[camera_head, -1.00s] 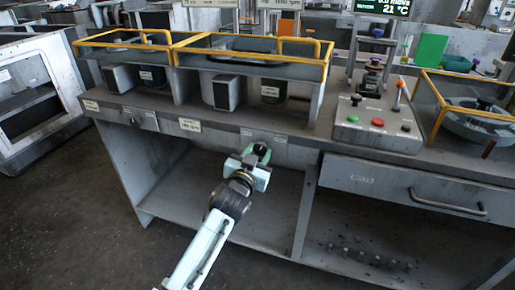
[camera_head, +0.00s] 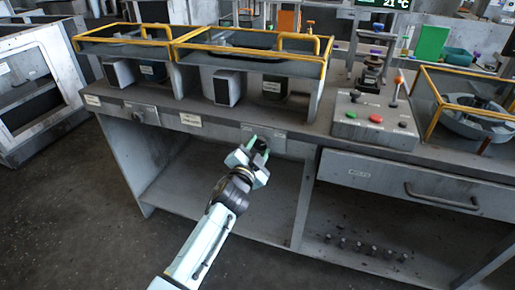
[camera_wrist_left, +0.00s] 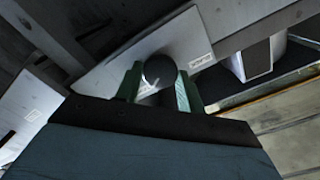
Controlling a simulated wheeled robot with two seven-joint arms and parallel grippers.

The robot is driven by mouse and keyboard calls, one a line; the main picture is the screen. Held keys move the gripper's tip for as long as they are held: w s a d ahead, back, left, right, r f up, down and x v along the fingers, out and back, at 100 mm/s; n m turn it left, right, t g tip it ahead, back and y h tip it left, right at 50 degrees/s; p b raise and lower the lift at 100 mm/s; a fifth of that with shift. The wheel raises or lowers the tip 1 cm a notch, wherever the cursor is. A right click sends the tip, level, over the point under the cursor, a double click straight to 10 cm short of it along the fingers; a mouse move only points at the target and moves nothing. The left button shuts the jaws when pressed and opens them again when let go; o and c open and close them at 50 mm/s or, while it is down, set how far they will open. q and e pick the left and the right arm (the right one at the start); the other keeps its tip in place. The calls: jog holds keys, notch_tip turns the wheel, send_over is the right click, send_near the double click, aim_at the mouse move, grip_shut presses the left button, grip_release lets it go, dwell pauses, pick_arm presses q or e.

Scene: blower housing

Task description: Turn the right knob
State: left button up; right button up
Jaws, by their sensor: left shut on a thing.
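The right knob (camera_wrist_left: 160,70) is a dark round knob on a light metal plate. In the left wrist view it sits between the two green fingers of my left gripper (camera_wrist_left: 158,88). In the head view the plate (camera_head: 263,132) is on the bench's front edge, and my left gripper (camera_head: 256,148) is at it, shut on the knob. The knob is mostly hidden there by the fingers. Another knob (camera_head: 137,117) is on a plate farther left on the same edge. My right gripper does not show.
Two yellow-railed housings (camera_head: 250,52) stand on the bench above the knobs. A control box (camera_head: 375,121) with coloured buttons is to the right. A drawer with a handle (camera_head: 440,198) is below it. The lower shelf (camera_head: 225,203) is mostly clear, with small parts at its right.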

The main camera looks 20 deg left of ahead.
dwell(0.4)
pick_arm(q)
jog(key=o, duration=1)
jog(key=shift+c, duration=0.2)
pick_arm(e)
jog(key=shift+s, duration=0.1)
pick_arm(q)
jog(key=shift+s, duration=0.15)
